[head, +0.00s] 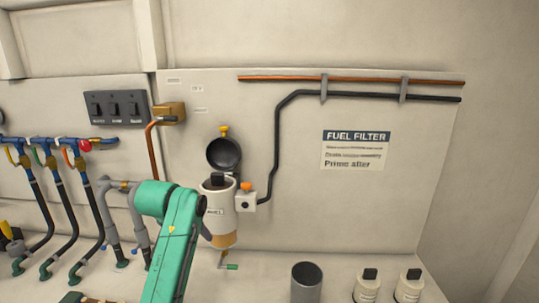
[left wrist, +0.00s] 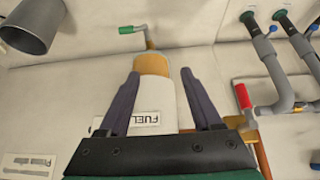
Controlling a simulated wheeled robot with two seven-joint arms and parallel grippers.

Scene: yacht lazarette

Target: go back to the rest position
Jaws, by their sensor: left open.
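My left gripper (left wrist: 160,74) is open, its two dark fingers spread apart. In the left wrist view the white fuel filter housing (left wrist: 155,103) with its tan lower bowl (left wrist: 152,64) shows between the fingers. I cannot tell whether they touch it. In the head view my green left arm (head: 176,230) reaches up from the bottom, just left of the filter housing (head: 219,222), and mostly hides the gripper. The housing's round black lid (head: 223,154) stands open, and a black-topped piece (head: 217,180) shows in its mouth. My right gripper is not in view.
Hoses with coloured valves (head: 50,148) run along the left wall, below a switch panel (head: 116,108). A grey cylinder (head: 306,281) and two white black-topped canisters (head: 367,287) (head: 409,287) stand on the shelf at right. A green-handled drain (head: 230,267) hangs under the filter.

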